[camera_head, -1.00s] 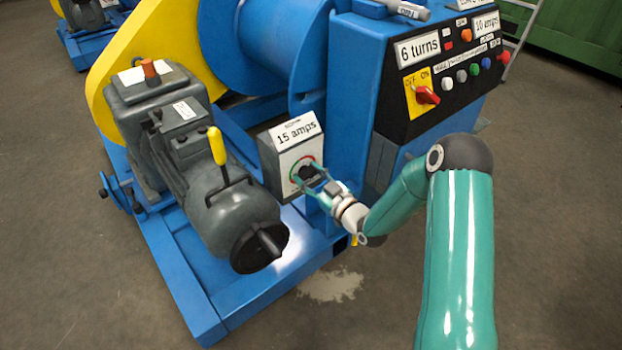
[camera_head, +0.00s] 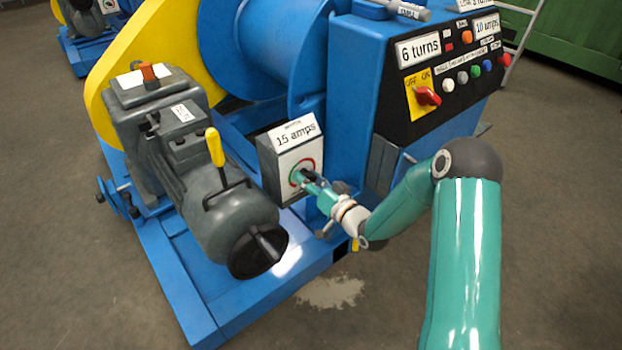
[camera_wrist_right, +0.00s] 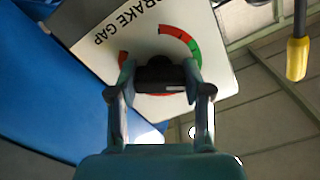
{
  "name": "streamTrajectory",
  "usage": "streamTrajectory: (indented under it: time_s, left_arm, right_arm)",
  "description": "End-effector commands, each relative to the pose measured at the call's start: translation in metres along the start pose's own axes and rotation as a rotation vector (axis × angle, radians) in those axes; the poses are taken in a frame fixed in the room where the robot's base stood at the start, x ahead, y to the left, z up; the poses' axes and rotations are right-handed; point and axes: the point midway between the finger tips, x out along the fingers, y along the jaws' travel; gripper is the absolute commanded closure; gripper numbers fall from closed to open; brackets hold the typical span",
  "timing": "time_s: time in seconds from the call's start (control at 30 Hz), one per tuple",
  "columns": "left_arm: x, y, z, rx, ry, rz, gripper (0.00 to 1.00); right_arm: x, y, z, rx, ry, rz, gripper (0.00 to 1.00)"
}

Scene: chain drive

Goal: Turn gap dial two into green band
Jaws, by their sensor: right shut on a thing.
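The brake gap dial has a black knob (camera_wrist_right: 160,75) on a pale box (camera_head: 290,153) labelled "15 amps" in the head view. A ring of red and green surrounds the knob. In the right wrist view the green band (camera_wrist_right: 196,54) lies at the ring's upper right, with red above it and more red at the left and below. My right gripper (camera_head: 309,178) is shut on the knob, one finger on each side, as the right wrist view (camera_wrist_right: 160,80) also shows. The knob's pointer cannot be made out. My left gripper is not in view.
A grey motor (camera_head: 235,215) with a yellow-handled lever (camera_head: 216,147) stands left of the box. The blue control cabinet (camera_head: 350,80) rises behind and right, with a red switch (camera_head: 428,96) and several buttons. Open floor lies in front.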

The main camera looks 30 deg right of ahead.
Motion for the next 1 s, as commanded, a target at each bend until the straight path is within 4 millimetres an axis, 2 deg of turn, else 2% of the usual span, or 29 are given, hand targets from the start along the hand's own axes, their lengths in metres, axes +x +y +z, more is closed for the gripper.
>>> streamTrajectory:
  time_s: [0.47, 0.5, 0.63, 1.0]
  left_arm:
    - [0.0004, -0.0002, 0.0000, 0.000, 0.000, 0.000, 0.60]
    - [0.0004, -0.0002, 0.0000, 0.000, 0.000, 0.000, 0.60]
    - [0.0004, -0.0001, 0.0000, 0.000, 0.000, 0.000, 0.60]
    - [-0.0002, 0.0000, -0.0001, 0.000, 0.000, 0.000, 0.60]
  right_arm:
    - [-0.0020, 0.0031, 0.0024, 0.019, -0.006, 0.009, 0.86]
    - [-0.0020, 0.0032, 0.0025, 0.019, -0.006, 0.010, 0.46]
    - [-0.0015, 0.0026, 0.0018, 0.018, -0.005, 0.008, 0.25]
    - [-0.0028, 0.0014, 0.0004, 0.015, -0.001, 0.004, 0.25]
